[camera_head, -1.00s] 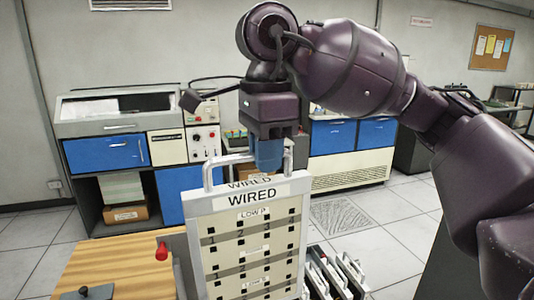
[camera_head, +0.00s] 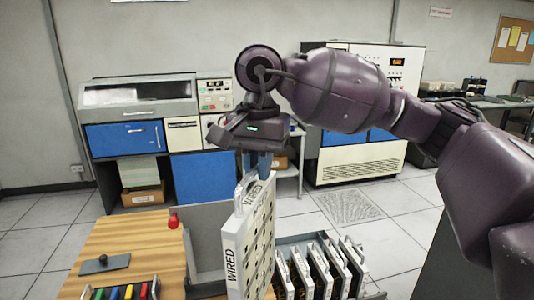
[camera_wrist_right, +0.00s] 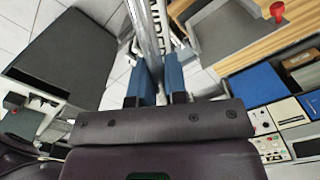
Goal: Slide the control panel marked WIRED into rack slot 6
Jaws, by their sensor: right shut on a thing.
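The cream WIRED control panel (camera_head: 262,235) hangs upright from my right gripper (camera_head: 258,165) in the head view. It is turned nearly edge-on, with its WIRED edge label facing me and its punched face towards the right. My right gripper is shut on the panel's top handle. In the right wrist view, the blue fingers (camera_wrist_right: 158,82) close around the panel's handle, and the panel (camera_wrist_right: 150,28) extends away. The rack (camera_head: 296,239) is right of the panel and holds several panels (camera_head: 325,270). Slot numbers cannot be read. My left gripper is not in view.
A wooden tabletop (camera_head: 125,242) with a red knob (camera_head: 173,220) and coloured keys (camera_head: 125,291) is at the left. A grey open holder (camera_head: 205,222) stands between it and the held panel. Cabinets (camera_head: 205,180) line the wall behind. Floor behind the rack is clear.

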